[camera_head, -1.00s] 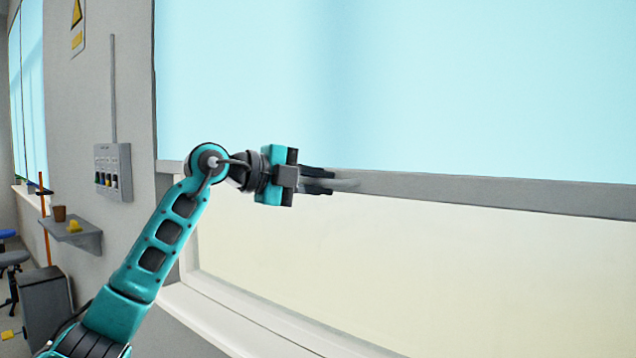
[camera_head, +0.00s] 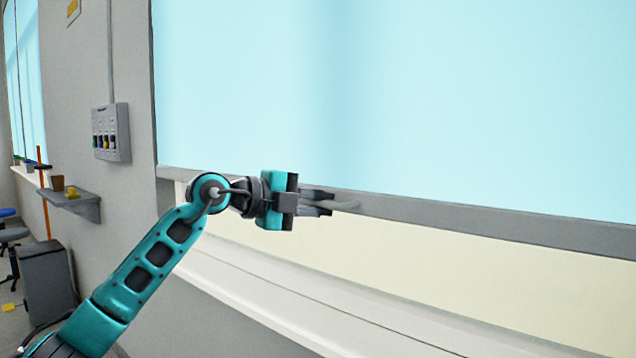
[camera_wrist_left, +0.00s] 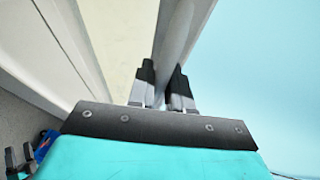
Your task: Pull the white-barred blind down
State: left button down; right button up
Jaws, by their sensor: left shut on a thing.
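The light blue blind (camera_head: 420,90) covers the upper window and ends in a grey bottom bar (camera_head: 470,219), which looks grey rather than white. A pale grey, curved pull (camera_head: 345,205) sits at the bar's left part. My left gripper (camera_head: 318,203) is shut on this pull, in front of the bar. In the left wrist view the fingers (camera_wrist_left: 163,78) stand on either side of the grey pull (camera_wrist_left: 174,38), with the blind (camera_wrist_left: 250,70) to the right. The fingers partly hide the pull.
A pale strip of window (camera_head: 420,245) shows below the bar, above a white frame and sill (camera_head: 260,300). On the wall at left are a grey switch box (camera_head: 110,132) and a small shelf (camera_head: 85,208) with a brown cup (camera_head: 57,183).

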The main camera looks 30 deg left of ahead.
pick_arm(q)
notch_tip(320, 180, down, 13)
jog(key=b, duration=0.5)
jog(key=shift+f, duration=0.1)
jog(key=c, duration=1.2)
grip_release()
jog(key=shift+o, duration=0.4)
jog(key=shift+s, duration=0.1)
jog(key=b+v, duration=0.1)
jog(key=v, duration=1.1)
jog(key=shift+s+a+b, duration=0.25)
jog(key=shift+s+b, duration=0.05)
